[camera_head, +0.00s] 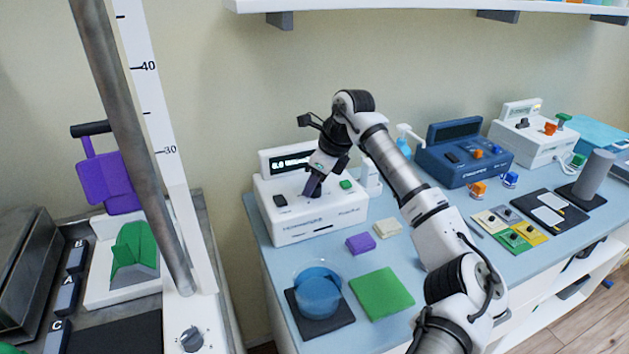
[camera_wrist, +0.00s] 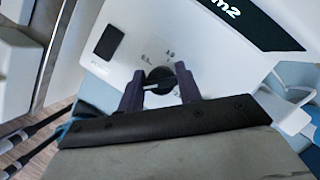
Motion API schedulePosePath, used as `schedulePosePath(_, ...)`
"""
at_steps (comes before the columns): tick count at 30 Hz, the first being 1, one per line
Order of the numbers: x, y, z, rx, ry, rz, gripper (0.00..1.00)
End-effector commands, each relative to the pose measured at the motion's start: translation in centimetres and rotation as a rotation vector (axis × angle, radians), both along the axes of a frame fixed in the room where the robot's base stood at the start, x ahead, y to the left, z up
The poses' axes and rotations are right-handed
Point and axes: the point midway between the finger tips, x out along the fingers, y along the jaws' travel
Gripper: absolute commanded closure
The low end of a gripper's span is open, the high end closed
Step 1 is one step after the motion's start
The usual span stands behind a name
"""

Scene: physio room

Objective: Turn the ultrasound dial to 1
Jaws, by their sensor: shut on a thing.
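The ultrasound unit (camera_head: 318,221) is a white box on the blue-grey table, with a dark display (camera_head: 290,161) on its raised back. The display seems to start with 0.0, but the rest is hard to read. My gripper (camera_head: 312,186) reaches down onto its top panel and hides the dial in the head view. In the wrist view, my gripper (camera_wrist: 160,86) has its two purple fingers on either side of the round black dial (camera_wrist: 158,76), shut on it. The dial's pale pointer line lies roughly sideways. Small scale marks around it are partly legible, one like 0.5 and one like 1.0.
A black switch (camera_head: 280,200) and a green button (camera_head: 346,184) flank the dial. A blue bowl (camera_head: 317,290), a green pad (camera_head: 381,293) and a purple block (camera_head: 360,243) lie in front of the unit. A blue device (camera_head: 463,153) stands to the right.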

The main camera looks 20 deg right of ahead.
Motion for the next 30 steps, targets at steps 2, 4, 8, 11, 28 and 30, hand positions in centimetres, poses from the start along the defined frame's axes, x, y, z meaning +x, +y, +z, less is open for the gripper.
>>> schedulePosePath(2, -0.02, 0.02, 0.01, 0.0, 0.001, 0.0, 0.88)
schedulePosePath(4, -0.03, 0.01, 0.0, 0.0, 0.001, -0.001, 0.88)
schedulePosePath(8, -0.04, 0.0, -0.07, 0.0, 0.001, -0.017, 0.88)
schedulePosePath(11, -0.05, -0.01, -0.15, -0.002, 0.001, -0.046, 0.88)
schedulePosePath(28, -0.05, -0.07, -0.47, -0.005, -0.001, -0.499, 0.88)
schedulePosePath(30, -0.05, -0.07, -0.44, -0.005, -0.002, -0.565, 0.88)
